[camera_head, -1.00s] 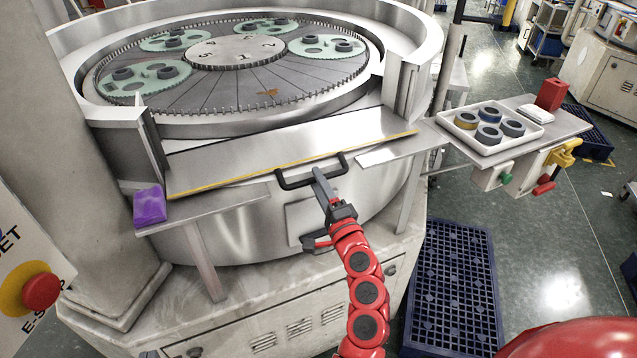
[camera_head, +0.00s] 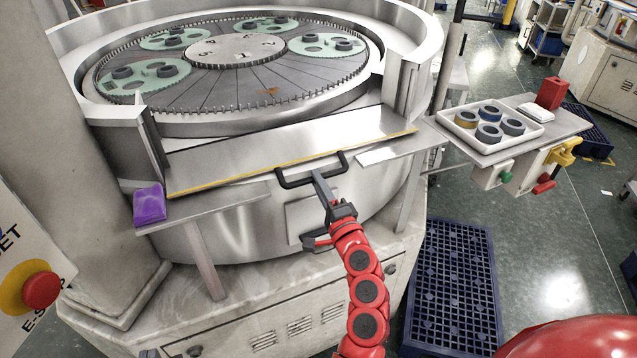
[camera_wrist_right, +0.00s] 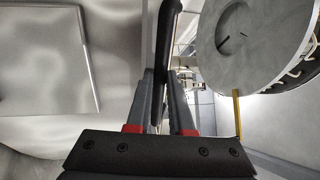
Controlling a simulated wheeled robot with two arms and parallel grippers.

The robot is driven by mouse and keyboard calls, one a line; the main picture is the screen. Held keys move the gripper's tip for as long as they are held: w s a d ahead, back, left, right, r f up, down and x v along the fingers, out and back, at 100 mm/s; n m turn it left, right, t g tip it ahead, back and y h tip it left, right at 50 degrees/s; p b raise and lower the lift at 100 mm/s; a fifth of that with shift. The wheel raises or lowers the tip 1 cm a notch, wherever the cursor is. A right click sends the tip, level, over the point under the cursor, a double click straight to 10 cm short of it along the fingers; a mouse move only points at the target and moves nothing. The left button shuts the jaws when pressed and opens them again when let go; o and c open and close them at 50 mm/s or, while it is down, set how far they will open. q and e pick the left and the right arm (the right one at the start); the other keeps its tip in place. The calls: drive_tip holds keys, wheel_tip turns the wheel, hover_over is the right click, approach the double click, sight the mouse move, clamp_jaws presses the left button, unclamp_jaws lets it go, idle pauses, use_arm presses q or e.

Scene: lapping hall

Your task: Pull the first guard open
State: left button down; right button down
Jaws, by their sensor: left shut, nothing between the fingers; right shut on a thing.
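The first guard (camera_head: 290,145) is a flat metal panel with a yellow front edge, lying across the front of the round lapping machine between two upright posts. Its black U-shaped handle (camera_head: 283,180) sticks out at the front edge. My right gripper (camera_head: 318,176) is shut on the handle, near its middle. In the right wrist view my right gripper (camera_wrist_right: 160,100) has its fingers on either side of the black handle bar (camera_wrist_right: 165,40). The fingers hide part of the handle. My left gripper does not show in either view.
A purple block (camera_head: 149,205) sits on the ledge left of the guard. A white tray (camera_head: 463,120) with several rings stands on a side shelf at the right. A blue grated mat (camera_head: 455,290) lies on the floor. An E-stop (camera_head: 40,290) is at lower left.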

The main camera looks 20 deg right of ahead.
idle(0.8)
drive_tip(key=shift+g, duration=0.5)
wheel_tip(320, 180, up, 5)
drive_tip(key=p, duration=0.6)
drive_tip(key=shift+f, duration=0.2)
drive_tip(key=c, duration=0.8)
unclamp_jaws()
drive_tip(key=shift+f, duration=0.1)
